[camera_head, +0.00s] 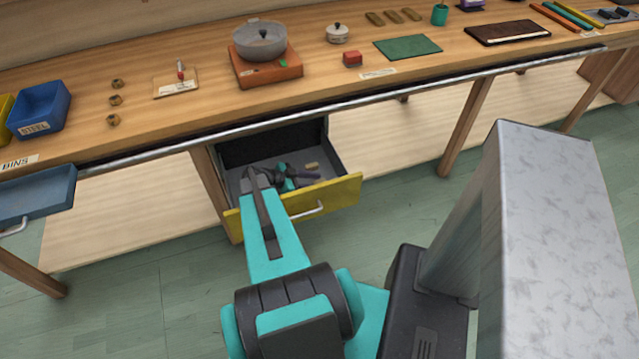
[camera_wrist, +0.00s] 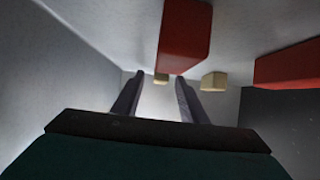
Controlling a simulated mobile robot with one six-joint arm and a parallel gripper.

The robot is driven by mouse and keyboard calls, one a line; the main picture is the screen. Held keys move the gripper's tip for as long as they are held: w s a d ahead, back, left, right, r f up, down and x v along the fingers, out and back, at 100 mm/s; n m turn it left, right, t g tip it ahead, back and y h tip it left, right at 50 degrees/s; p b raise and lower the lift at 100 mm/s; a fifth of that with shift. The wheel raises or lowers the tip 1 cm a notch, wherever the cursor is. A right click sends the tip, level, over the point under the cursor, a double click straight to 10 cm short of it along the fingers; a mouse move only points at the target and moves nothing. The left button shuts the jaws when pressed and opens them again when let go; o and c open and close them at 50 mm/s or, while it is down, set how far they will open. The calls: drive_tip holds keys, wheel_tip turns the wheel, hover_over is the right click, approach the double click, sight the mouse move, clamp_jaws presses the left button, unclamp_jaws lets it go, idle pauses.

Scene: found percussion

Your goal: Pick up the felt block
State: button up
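My gripper (camera_wrist: 158,82) is open inside the pulled-out drawer, its two dark fingers apart with nothing seen held between them. In the wrist view a red block (camera_wrist: 185,35) looms above the fingers, and another red block (camera_wrist: 288,66) is at the right. No label shows which of these is the felt block.
The yellow-fronted drawer (camera_head: 335,195) hangs open under the bench, its grey walls close around my gripper.

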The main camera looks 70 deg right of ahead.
sight(315, 183)
clamp_jaws()
idle(0.3)
drive_tip(key=shift+r, duration=0.15)
wheel_tip(315, 183, up, 10)
drive_tip(key=b, duration=0.2)
drive_tip(key=shift+b, duration=0.3)
idle(0.4)
idle(0.8)
